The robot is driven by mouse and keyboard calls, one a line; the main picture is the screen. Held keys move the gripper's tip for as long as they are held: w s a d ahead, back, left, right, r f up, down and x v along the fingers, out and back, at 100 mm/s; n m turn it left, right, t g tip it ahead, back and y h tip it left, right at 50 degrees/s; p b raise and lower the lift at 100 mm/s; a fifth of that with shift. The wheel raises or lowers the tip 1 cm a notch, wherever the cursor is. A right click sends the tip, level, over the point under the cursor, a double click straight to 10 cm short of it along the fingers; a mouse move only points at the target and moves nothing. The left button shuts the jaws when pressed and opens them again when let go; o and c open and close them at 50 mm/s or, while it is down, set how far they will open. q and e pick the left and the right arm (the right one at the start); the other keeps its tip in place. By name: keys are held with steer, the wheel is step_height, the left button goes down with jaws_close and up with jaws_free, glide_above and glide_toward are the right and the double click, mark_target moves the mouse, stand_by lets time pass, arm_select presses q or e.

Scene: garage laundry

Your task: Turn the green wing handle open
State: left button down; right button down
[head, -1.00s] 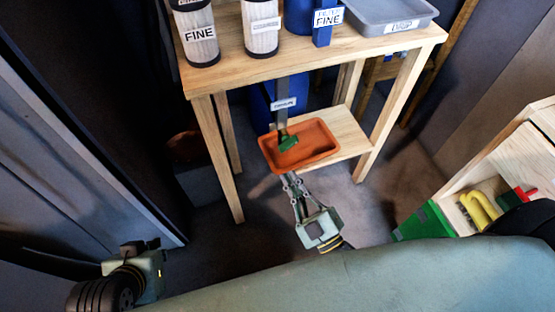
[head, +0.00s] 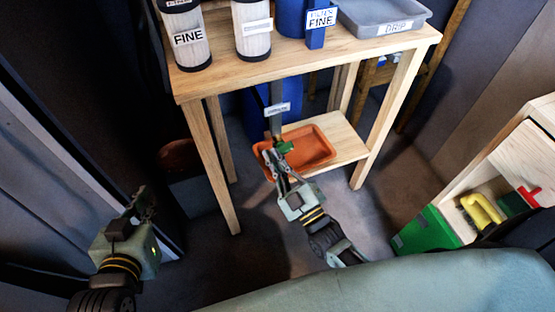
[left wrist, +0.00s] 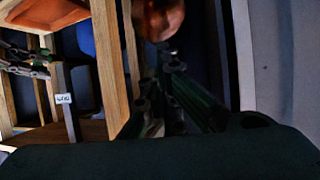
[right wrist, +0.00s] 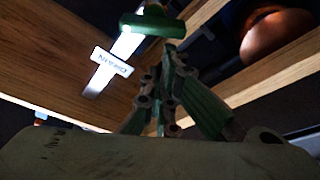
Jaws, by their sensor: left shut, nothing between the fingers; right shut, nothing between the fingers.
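The green wing handle (head: 287,147) sits at the lower end of a grey vertical pipe (head: 276,97) with a small white label, under the table and above the orange tray (head: 318,142). In the right wrist view the green handle (right wrist: 152,24) lies crosswise just beyond my fingertips. My right gripper (head: 271,158) is shut and empty, its tips close to the left of the handle. I cannot tell whether they touch it. My left gripper (head: 145,198) is shut and empty, away at the left. The left wrist view shows its fingers (left wrist: 163,68).
The wooden table (head: 300,55) holds white filter cylinders, a blue container and a grey drip tray (head: 385,15). Its front legs stand on both sides of the orange tray. A wooden cabinet with a green box (head: 428,232) and a yellow-handled brush (head: 481,208) is at right.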

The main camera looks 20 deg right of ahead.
arm_select(q)
steer(key=shift+w+d+r+t, duration=0.15)
steer(key=shift+w+r+t, duration=0.25)
steer(key=shift+r, duration=0.2)
arm_select(e)
steer(key=shift+d+f, duration=0.2)
arm_select(q)
steer(key=shift+s+f, duration=0.1)
